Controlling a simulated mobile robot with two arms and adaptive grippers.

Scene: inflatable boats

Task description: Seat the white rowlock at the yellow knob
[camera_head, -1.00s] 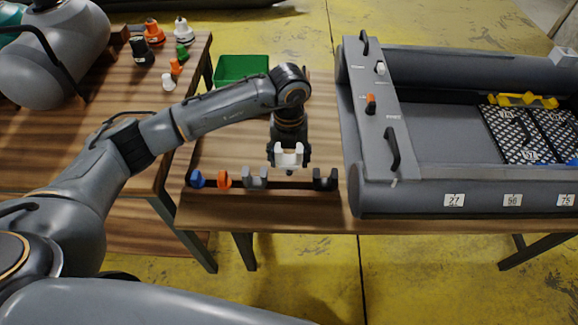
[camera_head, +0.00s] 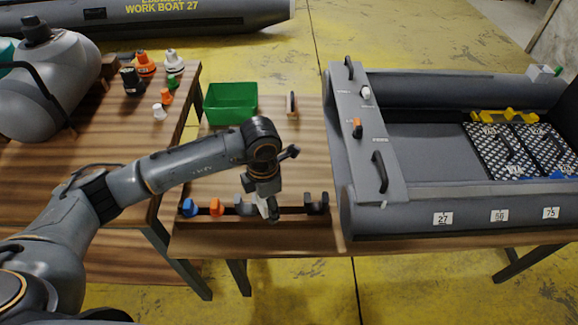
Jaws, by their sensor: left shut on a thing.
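My left gripper (camera_head: 268,208) is shut on the white rowlock (camera_head: 262,205), of which only a pale sliver shows beside the fingers. The gripper points down at the long dark rack (camera_head: 288,211) near the table's front edge. Whether the rowlock touches the rack I cannot tell. On the boat's grey side board (camera_head: 370,150) are a white knob (camera_head: 366,92) and an orange knob (camera_head: 357,128). I cannot make out a yellow knob. My right gripper is not in view.
The rack also holds a blue rowlock (camera_head: 190,207), an orange one (camera_head: 216,206), a grey one (camera_head: 243,207) and a black one (camera_head: 316,203). A green bin (camera_head: 231,103) stands behind my arm. A yellow piece (camera_head: 503,116) lies in the boat.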

